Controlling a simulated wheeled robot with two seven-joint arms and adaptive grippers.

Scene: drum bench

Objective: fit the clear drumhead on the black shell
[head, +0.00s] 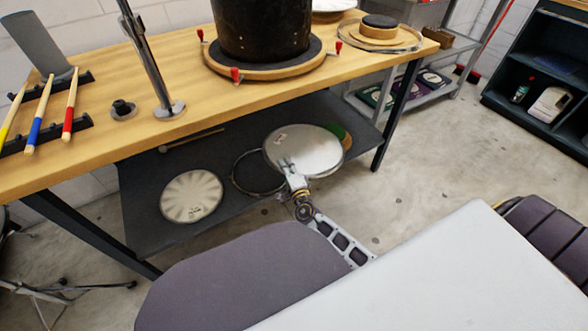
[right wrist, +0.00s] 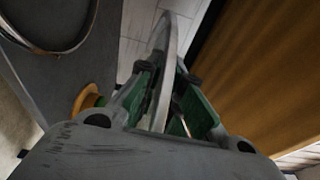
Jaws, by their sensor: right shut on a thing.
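The black shell (head: 262,28) stands upright on a round wooden base with red clamps on the bench. My right gripper (head: 290,168) is shut on the near rim of a pale grey-white round drumhead (head: 308,148), held in front of the bench's lower shelf. In the right wrist view the drumhead (right wrist: 166,45) shows edge-on between the fingers (right wrist: 165,88). A see-through disc with a thin rim (head: 412,45) lies around a wooden block with a black top on the bench's right end; it looks like a clear drumhead. My left gripper is out of view.
The lower shelf (head: 140,205) holds a pale patterned drumhead (head: 191,195), a bare hoop (head: 238,182) and a stick. The bench top's front edge lies above the held drumhead.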

